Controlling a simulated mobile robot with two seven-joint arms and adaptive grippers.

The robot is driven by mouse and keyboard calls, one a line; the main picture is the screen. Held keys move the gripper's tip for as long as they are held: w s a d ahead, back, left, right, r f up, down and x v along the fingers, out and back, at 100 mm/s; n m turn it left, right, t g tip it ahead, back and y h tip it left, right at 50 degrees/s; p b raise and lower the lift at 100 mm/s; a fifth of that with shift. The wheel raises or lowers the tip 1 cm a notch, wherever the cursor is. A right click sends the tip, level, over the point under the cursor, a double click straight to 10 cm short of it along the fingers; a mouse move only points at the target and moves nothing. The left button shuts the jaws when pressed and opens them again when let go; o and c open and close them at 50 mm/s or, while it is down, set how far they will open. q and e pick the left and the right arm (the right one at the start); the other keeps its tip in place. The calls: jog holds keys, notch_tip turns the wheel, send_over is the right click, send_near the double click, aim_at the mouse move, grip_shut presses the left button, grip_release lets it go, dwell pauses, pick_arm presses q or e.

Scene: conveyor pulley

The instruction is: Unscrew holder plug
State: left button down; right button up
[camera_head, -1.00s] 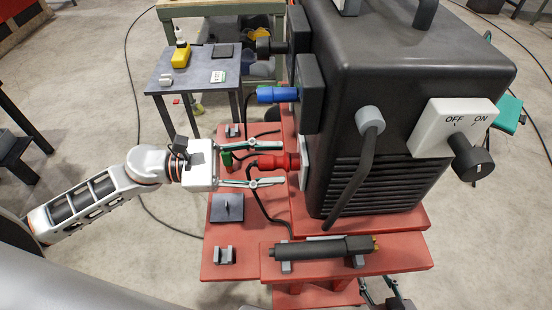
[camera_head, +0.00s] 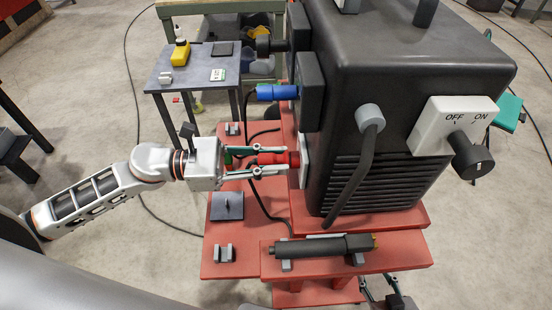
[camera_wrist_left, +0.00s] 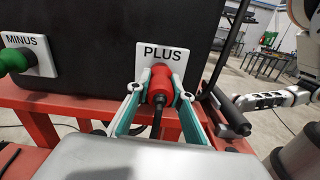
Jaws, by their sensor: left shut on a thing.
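A red plug (camera_head: 274,158) sits at the white plate on the side of the black machine (camera_head: 400,80). My left gripper (camera_head: 283,162) is closed around it, one finger on each side. In the left wrist view the red plug (camera_wrist_left: 160,84) is at the plate marked PLUS (camera_wrist_left: 165,52), with a black cable hanging from it. The fingers (camera_wrist_left: 158,98) reach both sides of its body. My right gripper (camera_head: 382,288) shows only partly at the bottom of the head view, its fingers apart. A green plug (camera_wrist_left: 12,60) is at the plate marked MINUS in the left wrist view.
A dark cylindrical tool (camera_head: 325,246) lies across supports on the red front shelf (camera_head: 400,260). A grey side table (camera_head: 200,78) holds a yellow bottle (camera_head: 180,54). Black cable runs beside the gripper.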

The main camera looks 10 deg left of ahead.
pick_arm(q)
jog(key=n, duration=0.8)
pick_arm(e)
jog(key=shift+f, duration=0.2)
pick_arm(q)
jog(key=shift+s+a+b, duration=0.1)
jog(key=shift+a+b, duration=0.2)
jog(key=shift+a, duration=0.15)
pick_arm(e)
jog(key=shift+f, duration=0.25)
pick_arm(q)
jog(key=shift+s+a+f+b, duration=0.1)
jog(key=shift+s+a+b, duration=0.05)
jog(key=shift+a+b, duration=0.3)
jog(key=b+v, duration=0.2)
jog(key=v, duration=0.5)
jog(key=shift+b, duration=0.4)
pick_arm(e)
jog(key=shift+g, duration=0.3)
jog(key=shift+s+f, duration=0.3)
jog(key=shift+f, duration=0.55)
jog(key=shift+s+f, duration=0.25)
jog(key=shift+f, duration=0.6)
jog(key=shift+s+f, duration=0.3)
jog(key=shift+f, duration=0.55)
